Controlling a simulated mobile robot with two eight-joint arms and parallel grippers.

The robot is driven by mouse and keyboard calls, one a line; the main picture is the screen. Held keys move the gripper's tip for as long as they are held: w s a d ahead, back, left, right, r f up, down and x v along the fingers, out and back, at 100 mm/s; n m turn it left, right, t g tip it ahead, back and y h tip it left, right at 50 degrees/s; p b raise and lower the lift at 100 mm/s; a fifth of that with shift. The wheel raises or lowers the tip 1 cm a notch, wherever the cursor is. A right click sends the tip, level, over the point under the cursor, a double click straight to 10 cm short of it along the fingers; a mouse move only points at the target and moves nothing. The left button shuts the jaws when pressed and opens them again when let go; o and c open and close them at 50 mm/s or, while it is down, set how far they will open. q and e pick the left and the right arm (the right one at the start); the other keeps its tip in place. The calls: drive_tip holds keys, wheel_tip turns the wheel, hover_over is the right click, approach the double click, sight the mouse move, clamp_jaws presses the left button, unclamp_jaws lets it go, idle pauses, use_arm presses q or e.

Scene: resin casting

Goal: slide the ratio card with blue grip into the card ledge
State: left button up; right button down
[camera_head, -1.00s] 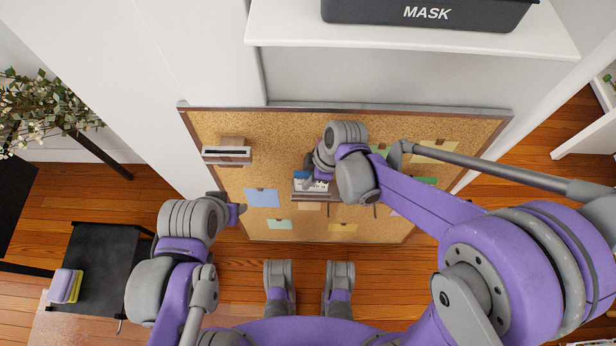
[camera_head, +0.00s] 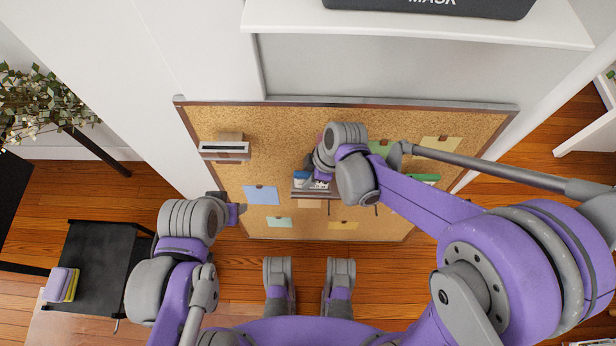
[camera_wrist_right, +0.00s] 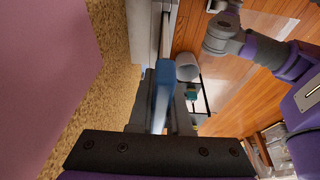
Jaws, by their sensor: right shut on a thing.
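The ratio card's blue grip (camera_wrist_right: 162,92) stands between the fingers of my right gripper (camera_wrist_right: 160,88) in the right wrist view, and the gripper is shut on it. In the head view the blue grip (camera_head: 301,175) shows just left of my right gripper (camera_head: 310,172), above a dark ledge (camera_head: 312,195) on the corkboard with pale cards. My wrist hides part of that spot. A second, pale slotted ledge (camera_head: 224,150) is fixed at the board's upper left; I cannot tell which ledge is the card ledge. My left gripper (camera_head: 238,212) is near the board's lower left; its jaws are unclear.
The corkboard (camera_head: 275,120) carries several coloured notes, including a blue note (camera_head: 262,195) and a green marker-like thing (camera_head: 424,179). A white shelf (camera_head: 420,28) with a dark MASK bin (camera_head: 440,5) juts out above. A black side table (camera_head: 95,250) stands at left.

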drive_tip(key=c, duration=0.8)
unclamp_jaws()
drive_tip(key=p+v, duration=0.2)
drive_tip(key=v, duration=0.8)
drive_tip(key=shift+d+r+p, duration=0.1)
drive_tip(key=shift+r+p, duration=0.2)
drive_tip(key=shift+p, duration=0.05)
